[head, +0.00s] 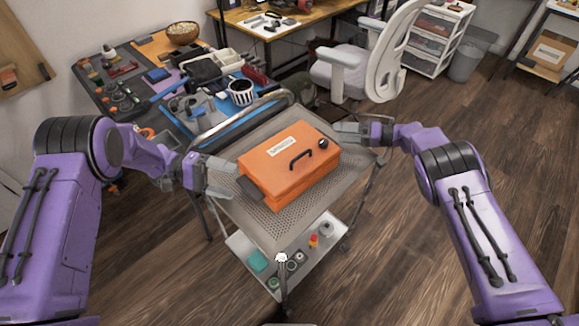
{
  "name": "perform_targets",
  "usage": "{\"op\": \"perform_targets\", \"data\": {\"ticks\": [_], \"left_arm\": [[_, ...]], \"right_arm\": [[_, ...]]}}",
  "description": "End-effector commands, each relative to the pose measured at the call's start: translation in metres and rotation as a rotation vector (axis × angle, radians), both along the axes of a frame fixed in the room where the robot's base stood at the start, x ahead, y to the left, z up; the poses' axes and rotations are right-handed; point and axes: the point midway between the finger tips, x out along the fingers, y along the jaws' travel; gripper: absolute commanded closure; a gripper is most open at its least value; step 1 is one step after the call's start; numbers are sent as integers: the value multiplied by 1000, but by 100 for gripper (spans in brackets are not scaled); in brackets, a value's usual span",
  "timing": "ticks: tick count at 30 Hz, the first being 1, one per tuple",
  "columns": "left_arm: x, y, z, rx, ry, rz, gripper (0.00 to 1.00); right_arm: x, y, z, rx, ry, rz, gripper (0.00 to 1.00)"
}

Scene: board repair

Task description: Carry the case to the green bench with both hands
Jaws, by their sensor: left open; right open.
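The orange case (280,180) lies closed on the perforated top of a grey metal cart (250,225). It has a black handle and a pale label on its lid. A dark side grip (250,189) sticks out at its left end. My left gripper (230,178) is open just left of this grip, apparently apart from it. My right gripper (338,134) is open at the case's right end; whether it touches the case cannot be told. The far right side of the case is hidden. No clearly green bench shows.
A cluttered dark workbench (128,125) with a blue mat stands behind left of the cart. The cart's lower shelf (245,245) holds small items. An office chair (340,75), white drawers (437,40) and a grey bin (470,55) stand behind. Wooden floor is clear at right.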

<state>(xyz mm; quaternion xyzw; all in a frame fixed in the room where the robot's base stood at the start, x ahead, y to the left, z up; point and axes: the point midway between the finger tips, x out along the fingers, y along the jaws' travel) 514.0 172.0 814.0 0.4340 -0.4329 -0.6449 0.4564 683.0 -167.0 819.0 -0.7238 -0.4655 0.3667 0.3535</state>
Motion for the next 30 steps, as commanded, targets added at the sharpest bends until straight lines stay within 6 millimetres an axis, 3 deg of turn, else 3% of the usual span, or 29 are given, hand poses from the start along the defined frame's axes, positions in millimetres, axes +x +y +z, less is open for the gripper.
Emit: {"op": "perform_targets", "data": {"ticks": [3,10,15,23,26,30], "left_arm": [[-5,-24,-4,0,0,-4,10],[-12,-60,-10,0,-1,-3,10],[-15,-71,-12,-1,-1,-2,10],[-15,-73,-12,-1,-1,-2,10],[-15,-73,-12,-1,-1,-2,37],[-15,-73,-12,-2,-2,-1,82]], "right_arm": [[7,22,-5,2,0,1,6],[18,56,-13,0,-1,-1,6],[22,66,-14,0,-1,-3,6],[22,67,-14,1,0,-3,6],[22,67,-14,1,0,-3,32],[22,67,-15,0,-1,-4,78]]}}
